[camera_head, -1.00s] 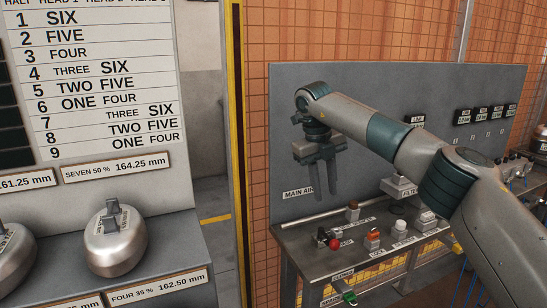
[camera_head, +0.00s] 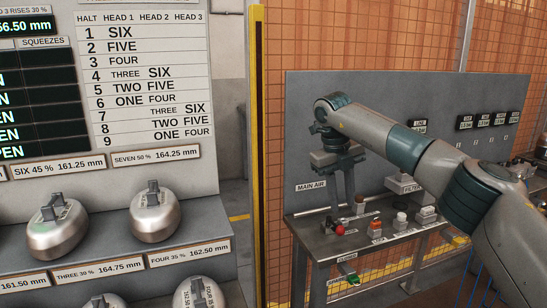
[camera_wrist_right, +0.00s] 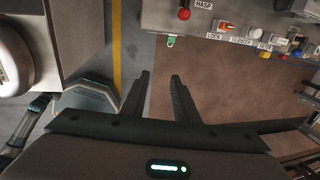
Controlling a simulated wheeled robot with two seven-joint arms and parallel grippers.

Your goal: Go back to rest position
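My right gripper (camera_head: 343,203) hangs with its fingers pointing down in front of the grey panel, above the left end of the bench with the controls. In the right wrist view (camera_wrist_right: 160,76) its two fingers stand apart with nothing between them. It is open and empty. My right arm reaches in from the right edge of the head view. My left gripper is in neither view.
A control bench (camera_head: 325,247) carries a red knob (camera_head: 340,229) and several switches.

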